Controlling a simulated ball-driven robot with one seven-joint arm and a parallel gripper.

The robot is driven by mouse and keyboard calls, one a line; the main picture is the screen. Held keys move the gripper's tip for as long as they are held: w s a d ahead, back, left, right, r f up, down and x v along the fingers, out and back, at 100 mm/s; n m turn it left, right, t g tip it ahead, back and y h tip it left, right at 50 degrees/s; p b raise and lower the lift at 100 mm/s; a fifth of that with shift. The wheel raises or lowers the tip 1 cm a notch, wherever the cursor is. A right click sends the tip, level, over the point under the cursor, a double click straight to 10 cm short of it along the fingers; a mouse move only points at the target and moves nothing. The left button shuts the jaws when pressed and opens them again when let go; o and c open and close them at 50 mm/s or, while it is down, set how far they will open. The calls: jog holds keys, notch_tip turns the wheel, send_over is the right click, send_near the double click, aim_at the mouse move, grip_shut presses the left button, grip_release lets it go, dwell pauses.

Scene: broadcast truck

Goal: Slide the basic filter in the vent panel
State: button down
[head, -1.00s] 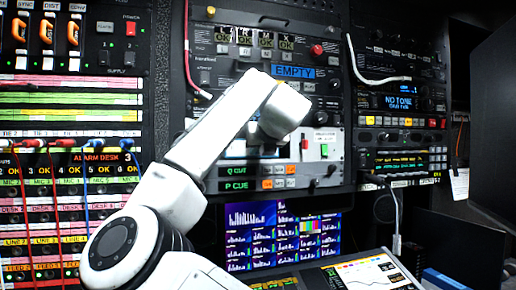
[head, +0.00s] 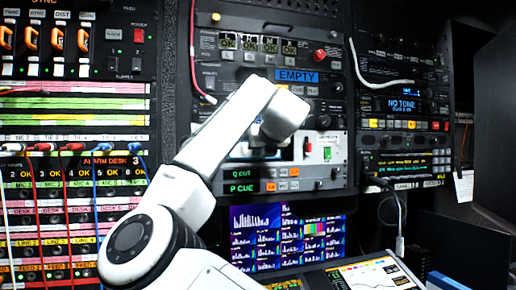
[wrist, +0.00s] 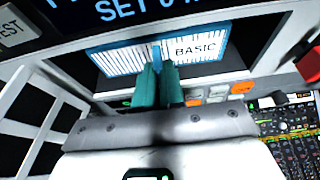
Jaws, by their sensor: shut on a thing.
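The basic filter (wrist: 120,58) is a white ribbed panel with a teal border and a label reading BASIC, in the upper middle of the wrist view. My gripper (wrist: 160,70) has teal fingers shut on the filter's near edge. The filter lies across a dark opening (wrist: 228,62) with a pale surround, which looks like the vent panel's slot. I cannot tell how deep it sits.
A red button (wrist: 309,64) and a control strip with knobs (wrist: 285,125) lie right of the gripper. Left, a rack with patch cables (head: 70,190) stands close to my arm. Monitors (head: 285,235) and a sloped console (head: 355,275) are below.

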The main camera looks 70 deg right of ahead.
jog(key=shift+w+d+r, duration=0.1)
jog(key=shift+w+d, duration=0.2)
jog(key=shift+w, duration=0.15)
jog(key=shift+w, duration=0.25)
jog(key=shift+w+d+f, duration=0.15)
jog(key=shift+f, duration=0.05)
jog(key=shift+s+f, duration=0.2)
jog(key=shift+f, duration=0.05)
jog(key=shift+s+a+b, duration=0.15)
jog(key=shift+s+a, duration=0.05)
jog(key=shift+s, duration=0.45)
jog(key=shift+s+a+b, duration=0.15)
jog(key=shift+s, duration=0.45)
jog(key=shift+a, duration=0.1)
